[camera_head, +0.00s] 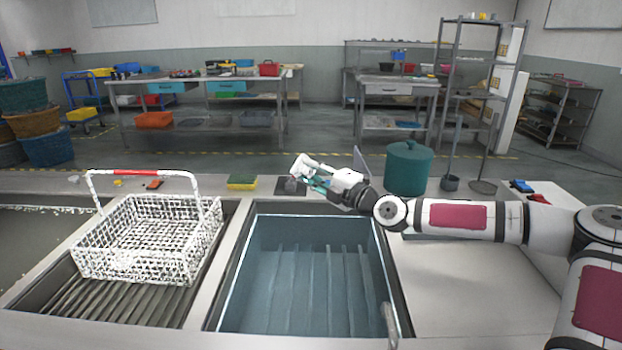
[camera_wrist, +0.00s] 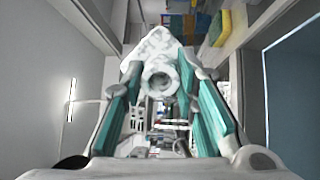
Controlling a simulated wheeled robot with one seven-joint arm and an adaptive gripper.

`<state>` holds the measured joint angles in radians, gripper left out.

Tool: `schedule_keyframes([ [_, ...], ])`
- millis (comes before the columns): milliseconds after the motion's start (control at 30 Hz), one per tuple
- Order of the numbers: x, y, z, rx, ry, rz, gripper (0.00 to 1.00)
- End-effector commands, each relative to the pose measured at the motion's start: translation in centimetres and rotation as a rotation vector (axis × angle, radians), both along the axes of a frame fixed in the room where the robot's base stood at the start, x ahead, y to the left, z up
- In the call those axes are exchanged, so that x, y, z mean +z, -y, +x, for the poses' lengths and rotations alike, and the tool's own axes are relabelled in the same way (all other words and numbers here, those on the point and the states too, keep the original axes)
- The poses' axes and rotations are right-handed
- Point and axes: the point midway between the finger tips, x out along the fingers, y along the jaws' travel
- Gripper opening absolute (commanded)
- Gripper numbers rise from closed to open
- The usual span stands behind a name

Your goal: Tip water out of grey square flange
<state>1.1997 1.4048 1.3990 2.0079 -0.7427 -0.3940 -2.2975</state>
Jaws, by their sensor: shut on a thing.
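My gripper (camera_head: 318,181) is shut on the grey square flange (camera_head: 302,165), which looks pale, almost white, here. It holds the flange up beyond the back edge of the blue-walled tank (camera_head: 300,232), near a small dark pad on the ledge. In the wrist view my gripper (camera_wrist: 160,74) has its teal-padded fingers on both sides of the flange (camera_wrist: 157,45). The flange's round bore faces the wrist camera, and the flange looks turned on edge. I cannot tell whether any water is in it.
A white wire basket (camera_head: 105,230) with a red-gripped handle stands over the ribbed drain (camera_head: 120,300) at left. A yellow-green sponge (camera_head: 242,181) lies on the back ledge. A teal lidded bin (camera_head: 408,168) stands behind my arm. The white counter (camera_head: 470,275) right of the tank is clear.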

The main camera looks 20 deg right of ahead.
Motion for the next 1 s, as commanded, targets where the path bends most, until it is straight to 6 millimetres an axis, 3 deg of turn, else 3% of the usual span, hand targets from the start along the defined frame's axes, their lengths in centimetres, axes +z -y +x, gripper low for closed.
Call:
schedule_keyframes([
  [1000,-0.50,-0.02,-0.05,0.001,0.141,0.080,0.00],
])
